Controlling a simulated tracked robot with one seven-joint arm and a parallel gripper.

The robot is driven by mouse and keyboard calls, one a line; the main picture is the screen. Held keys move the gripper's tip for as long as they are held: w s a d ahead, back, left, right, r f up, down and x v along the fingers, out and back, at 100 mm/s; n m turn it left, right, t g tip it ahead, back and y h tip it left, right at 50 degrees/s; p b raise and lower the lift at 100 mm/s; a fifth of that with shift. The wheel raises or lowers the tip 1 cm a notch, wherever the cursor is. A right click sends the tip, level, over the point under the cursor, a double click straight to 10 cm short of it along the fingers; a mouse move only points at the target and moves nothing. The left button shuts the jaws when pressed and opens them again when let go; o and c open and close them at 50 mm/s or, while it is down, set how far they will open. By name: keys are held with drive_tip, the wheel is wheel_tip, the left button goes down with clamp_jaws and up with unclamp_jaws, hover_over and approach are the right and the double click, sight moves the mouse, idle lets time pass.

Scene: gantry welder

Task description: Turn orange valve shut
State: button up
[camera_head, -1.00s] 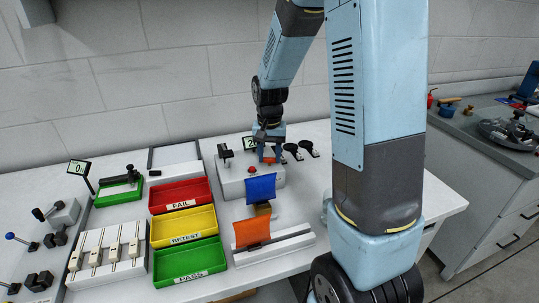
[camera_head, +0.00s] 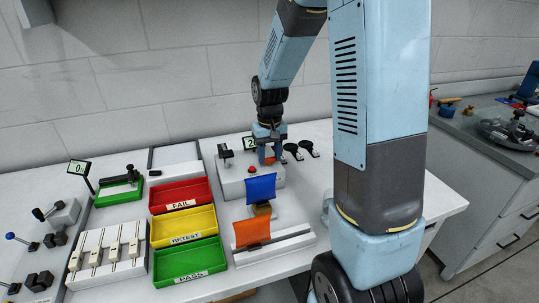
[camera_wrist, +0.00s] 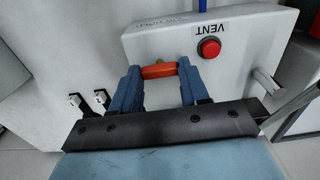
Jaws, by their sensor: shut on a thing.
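The orange valve (camera_wrist: 160,71) is a short bar handle on a light grey box (camera_wrist: 235,60). In the wrist view it lies between the two blue fingertips of my gripper (camera_wrist: 159,75), which touch its ends. My gripper is shut on it. In the head view my gripper (camera_head: 269,153) reaches down onto the right side of the box (camera_head: 237,187), and only a small part of the orange handle (camera_head: 269,160) shows between the fingers. A brass-coloured piece shows just behind the handle in the wrist view.
A red button (camera_wrist: 209,47) marked VENT sits on the box beside my gripper. A black lever (camera_head: 225,153) stands on its left. Red (camera_head: 180,194), yellow (camera_head: 183,227) and green (camera_head: 190,263) trays are at left.

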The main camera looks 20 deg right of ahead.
sight(270, 158)
drive_tip(key=o, duration=1.1)
drive_tip(key=shift+c, duration=0.2)
wheel_tip(270, 158, up, 14)
drive_tip(key=shift+f, duration=0.15)
drive_tip(key=s+r+t, duration=0.2)
drive_tip(key=s+r, duration=0.2)
drive_tip(key=s, duration=0.7)
drive_tip(key=s+r+t, duration=0.3)
drive_tip(key=s+r, duration=0.1)
drive_tip(key=s, duration=0.7)
drive_tip(key=shift+s+d+t, duration=0.15)
drive_tip(key=shift+s+t, duration=0.15)
drive_tip(key=shift+s, duration=0.1)
